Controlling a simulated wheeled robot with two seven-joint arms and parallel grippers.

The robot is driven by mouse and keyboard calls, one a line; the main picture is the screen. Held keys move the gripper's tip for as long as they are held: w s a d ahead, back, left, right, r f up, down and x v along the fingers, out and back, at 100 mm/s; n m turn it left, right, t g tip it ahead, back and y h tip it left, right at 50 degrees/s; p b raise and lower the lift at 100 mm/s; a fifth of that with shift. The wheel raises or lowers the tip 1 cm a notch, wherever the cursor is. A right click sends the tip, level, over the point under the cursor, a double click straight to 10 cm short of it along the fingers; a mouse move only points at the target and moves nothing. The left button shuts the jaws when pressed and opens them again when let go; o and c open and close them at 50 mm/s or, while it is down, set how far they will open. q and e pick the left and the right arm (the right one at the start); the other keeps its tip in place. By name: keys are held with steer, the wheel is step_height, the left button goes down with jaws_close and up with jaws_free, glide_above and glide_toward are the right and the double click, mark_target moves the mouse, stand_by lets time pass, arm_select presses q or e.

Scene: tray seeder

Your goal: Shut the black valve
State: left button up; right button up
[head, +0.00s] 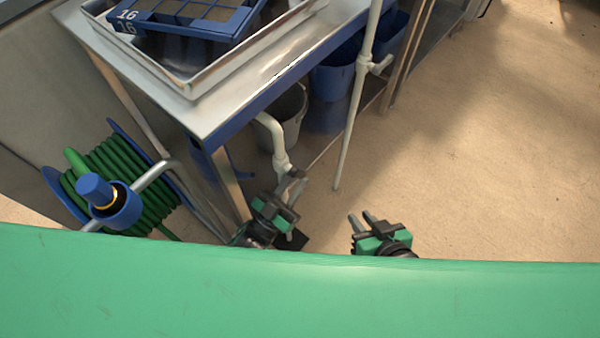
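I cannot make out the black valve for certain. A pale bent pipe (277,140) comes down from under the steel table and ends at my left gripper (291,183). The fingertips of that gripper are right by the pipe's lower end, and I cannot tell whether they touch it or are shut on anything. The gripper covers what lies below the pipe's end. A dark flat patch (293,241) shows just below it on the floor side. My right gripper (361,219) is over the bare floor, its two fingers apart with nothing between them.
The steel table (215,112) carries a metal tray (190,84) with a blue seed tray (195,33). A green hose reel (120,165) stands at left. Blue bins (333,82) and a grey bucket (293,120) are underneath. A vertical pipe (353,115) rises right of them. The floor at right is clear.

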arm_select(q)
steer(key=v, duration=1.1)
